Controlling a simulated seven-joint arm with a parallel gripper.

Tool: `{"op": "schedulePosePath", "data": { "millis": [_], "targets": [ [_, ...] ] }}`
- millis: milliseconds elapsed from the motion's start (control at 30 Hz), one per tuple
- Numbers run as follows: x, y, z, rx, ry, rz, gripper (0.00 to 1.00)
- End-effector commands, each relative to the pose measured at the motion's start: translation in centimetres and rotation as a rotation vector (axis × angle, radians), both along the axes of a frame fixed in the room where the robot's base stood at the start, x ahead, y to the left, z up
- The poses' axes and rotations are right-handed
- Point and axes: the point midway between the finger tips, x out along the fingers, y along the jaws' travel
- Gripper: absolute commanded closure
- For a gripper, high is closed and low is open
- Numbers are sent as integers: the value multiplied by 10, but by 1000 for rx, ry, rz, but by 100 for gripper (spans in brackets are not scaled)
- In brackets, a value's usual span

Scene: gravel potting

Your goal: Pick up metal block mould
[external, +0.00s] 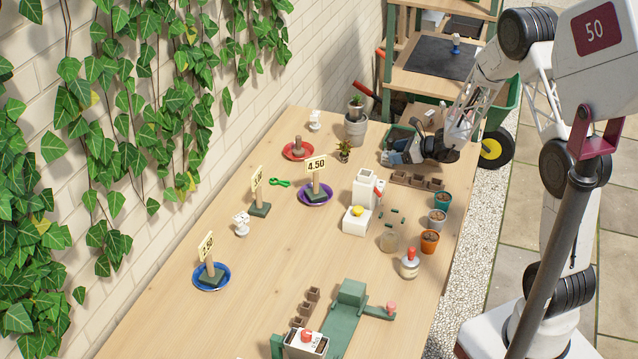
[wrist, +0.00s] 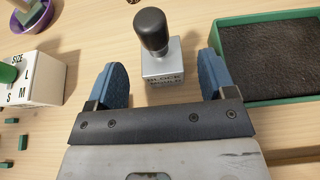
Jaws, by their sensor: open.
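The metal block mould (wrist: 162,68) is a small silver block with lettering on its front and a black rounded knob on top. It stands upright on the wooden table in the wrist view. My gripper (wrist: 164,64) is open, with one blue finger on each side of the mould and a visible gap at both sides. Nothing is held. In the external view my gripper (external: 402,152) is low over the table's right side, beside the green tray, and I cannot make out the mould clearly there.
A green tray of dark soil (wrist: 270,57) lies close to my right finger. A white size block (wrist: 38,82) stands to the left, with small green pieces near it. A brown row of cells (external: 416,181) and several small pots (external: 437,217) are nearby. A purple saucer (external: 328,198) holds a price sign.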

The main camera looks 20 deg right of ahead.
Motion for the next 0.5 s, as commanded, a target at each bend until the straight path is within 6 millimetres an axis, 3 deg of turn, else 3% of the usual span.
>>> {"op": "schedulePosePath", "data": {
  "millis": [200,500],
  "targets": [
    [16,15,-8,1,0,1,23],
    [23,22,-12,1,-1,0,23]
  ]
}}
